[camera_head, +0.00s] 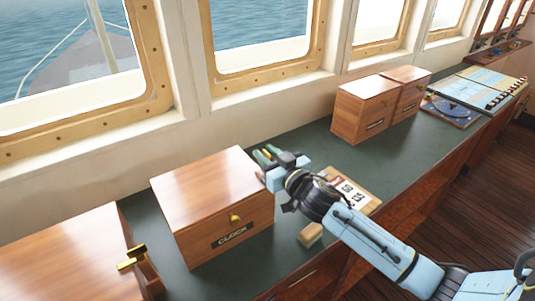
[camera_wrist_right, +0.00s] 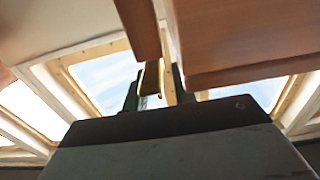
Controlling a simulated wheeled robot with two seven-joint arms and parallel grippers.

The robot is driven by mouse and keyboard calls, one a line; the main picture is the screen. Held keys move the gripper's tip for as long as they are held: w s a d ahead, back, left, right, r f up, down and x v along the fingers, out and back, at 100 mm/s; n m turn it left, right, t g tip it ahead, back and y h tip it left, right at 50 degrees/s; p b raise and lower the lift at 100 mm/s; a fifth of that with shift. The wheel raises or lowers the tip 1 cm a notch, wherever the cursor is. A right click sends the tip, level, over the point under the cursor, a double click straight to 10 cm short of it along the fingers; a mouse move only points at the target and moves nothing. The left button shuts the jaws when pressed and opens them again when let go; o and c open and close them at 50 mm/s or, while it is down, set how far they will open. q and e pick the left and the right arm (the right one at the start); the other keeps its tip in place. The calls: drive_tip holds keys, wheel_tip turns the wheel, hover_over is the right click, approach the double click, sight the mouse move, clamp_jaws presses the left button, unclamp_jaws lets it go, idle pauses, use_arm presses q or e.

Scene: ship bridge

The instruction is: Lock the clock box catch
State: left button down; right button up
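The clock box (camera_head: 208,190) is a wooden box with a dark CLOCK label and a small brass knob (camera_head: 235,219) on its front. It stands on the green counter and its top looks flat. My right gripper (camera_head: 266,156) is at the box's right side, toward the back. In the right wrist view the gripper's two fingers (camera_wrist_right: 155,92) are apart, with a narrow brown and brass-coloured piece (camera_wrist_right: 151,76) between them. I cannot tell whether they touch it. The catch cannot be made out clearly in the head view. My left gripper is out of view.
Another wooden box (camera_head: 60,255) with a brass catch (camera_head: 131,258) stands at the left. Two wooden boxes (camera_head: 362,108) are farther back. A numbered card on a wooden board (camera_head: 352,192) and a wooden block (camera_head: 310,235) lie near my right arm. Windows line the wall.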

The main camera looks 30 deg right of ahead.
drive_tip(key=shift+c, duration=0.5)
clamp_jaws()
drive_tip(key=shift+m+h, duration=0.4)
drive_tip(key=shift+h, duration=0.3)
drive_tip(key=shift+a+f+m+h+b, duration=0.1)
drive_tip(key=shift+m+h+b, duration=0.45)
drive_tip(key=shift+h, duration=0.25)
drive_tip(key=shift+m+h+b, duration=0.65)
drive_tip(key=shift+h, duration=0.25)
drive_tip(key=m+h+b, duration=0.2)
drive_tip(key=h+b, duration=0.1)
drive_tip(key=shift+g, duration=0.3)
drive_tip(key=shift+m+g+h+b, duration=0.35)
drive_tip(key=shift+h+b, duration=0.2)
drive_tip(key=shift+h, duration=0.25)
